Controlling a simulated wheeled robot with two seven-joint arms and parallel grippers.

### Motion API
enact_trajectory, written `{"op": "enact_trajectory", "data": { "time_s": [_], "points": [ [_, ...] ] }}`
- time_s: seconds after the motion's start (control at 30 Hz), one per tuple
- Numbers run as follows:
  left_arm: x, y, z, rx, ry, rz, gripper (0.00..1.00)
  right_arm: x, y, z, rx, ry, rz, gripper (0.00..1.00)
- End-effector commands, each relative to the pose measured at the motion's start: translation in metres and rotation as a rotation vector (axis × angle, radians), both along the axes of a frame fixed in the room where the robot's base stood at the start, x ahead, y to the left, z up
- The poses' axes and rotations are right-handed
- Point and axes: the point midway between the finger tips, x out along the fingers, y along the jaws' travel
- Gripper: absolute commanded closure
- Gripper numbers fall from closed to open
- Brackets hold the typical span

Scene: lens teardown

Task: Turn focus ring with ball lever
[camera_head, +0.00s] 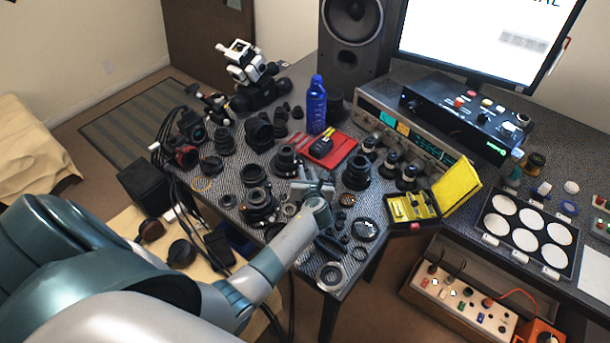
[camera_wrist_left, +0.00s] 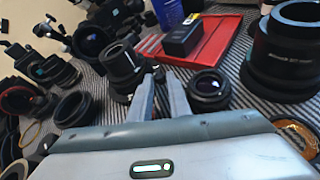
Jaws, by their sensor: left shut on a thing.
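A black lens (camera_head: 286,158) stands upright on the striped table, at the left edge of a red tray. It also shows in the left wrist view (camera_wrist_left: 122,64), just left of my fingertips. My left gripper (camera_head: 300,183) reaches in from the front with its two pale fingers close to this lens. In the left wrist view the left gripper (camera_wrist_left: 160,78) is shut on a small dark piece at the lens's side, which looks like the ball lever; the fingers hide most of it. The ring markings are too small to read. My right gripper is not in view.
The red tray (camera_head: 335,156) with a black-and-yellow box (camera_head: 322,141) lies behind. A short lens (camera_wrist_left: 208,88) and a large lens (camera_wrist_left: 287,50) stand to the right in the wrist view. Other lenses crowd the left. A blue can (camera_head: 316,104) stands at the back.

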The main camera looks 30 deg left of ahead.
Motion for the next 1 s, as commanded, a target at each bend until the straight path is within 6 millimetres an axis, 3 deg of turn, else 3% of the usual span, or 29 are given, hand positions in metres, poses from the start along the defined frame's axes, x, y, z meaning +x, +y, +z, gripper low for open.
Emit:
{"op": "enact_trajectory", "data": {
  "time_s": [0.23,0.27,0.3,0.33,0.73,1.0],
  "points": [
    [0.0,0.0,0.0,0.002,0.0,0.0,1.0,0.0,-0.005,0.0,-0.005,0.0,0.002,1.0],
    [0.0,0.0,0.0,0.002,0.0,0.0,0.76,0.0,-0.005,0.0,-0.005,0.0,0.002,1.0],
    [0.0,0.0,0.0,0.002,0.0,0.0,0.67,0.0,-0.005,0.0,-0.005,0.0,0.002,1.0],
    [0.0,0.0,0.0,0.002,0.0,0.0,0.65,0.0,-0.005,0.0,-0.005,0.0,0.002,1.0],
    [-0.002,-0.002,0.001,0.001,0.001,0.0,0.65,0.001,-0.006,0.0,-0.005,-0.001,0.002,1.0],
    [-0.017,-0.015,0.009,0.0,0.0,-0.001,0.65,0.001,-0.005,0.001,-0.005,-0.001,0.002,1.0]
  ]
}}
